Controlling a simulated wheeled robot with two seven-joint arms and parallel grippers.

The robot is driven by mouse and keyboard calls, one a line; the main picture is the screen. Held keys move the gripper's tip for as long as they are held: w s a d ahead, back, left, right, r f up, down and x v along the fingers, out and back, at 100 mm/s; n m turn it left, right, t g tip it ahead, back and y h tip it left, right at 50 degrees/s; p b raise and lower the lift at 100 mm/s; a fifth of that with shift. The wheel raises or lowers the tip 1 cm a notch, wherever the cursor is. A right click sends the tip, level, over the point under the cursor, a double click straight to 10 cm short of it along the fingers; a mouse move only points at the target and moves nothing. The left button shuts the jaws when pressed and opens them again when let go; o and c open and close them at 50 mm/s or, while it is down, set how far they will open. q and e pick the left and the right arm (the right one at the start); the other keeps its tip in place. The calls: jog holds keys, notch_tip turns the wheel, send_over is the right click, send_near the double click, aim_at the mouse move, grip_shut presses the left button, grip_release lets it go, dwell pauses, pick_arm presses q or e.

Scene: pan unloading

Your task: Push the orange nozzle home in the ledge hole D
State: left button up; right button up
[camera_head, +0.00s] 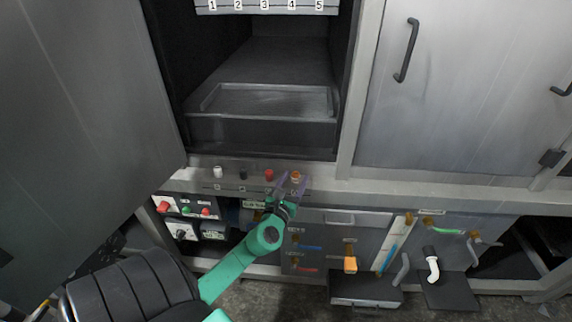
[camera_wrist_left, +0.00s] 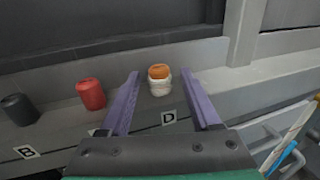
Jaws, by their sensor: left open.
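The orange nozzle (camera_head: 296,175) stands at the right end of a row on the ledge (camera_head: 327,184). In the left wrist view the nozzle (camera_wrist_left: 158,71) has an orange top above a whitish lower part, behind the label D (camera_wrist_left: 168,117). How deep it sits in its hole is hidden. My left gripper (camera_head: 293,182) is open, and its purple fingers (camera_wrist_left: 160,76) point toward the nozzle, one on each side, with gaps visible between them and it. Nothing is held. My right gripper is not in view.
A red nozzle (camera_wrist_left: 91,94) and a black one (camera_wrist_left: 19,109) stand left of it; a white one (camera_head: 217,172) is farther left. An open compartment (camera_head: 262,100) lies behind the ledge. A large grey door panel (camera_head: 80,90) stands at left. Panels with handles hang below.

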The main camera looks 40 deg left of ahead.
pick_arm(q)
jog(key=b+v, duration=0.1)
jog(key=v, duration=1.2)
jog(key=shift+b, duration=0.3)
jog(key=shift+s, duration=0.1)
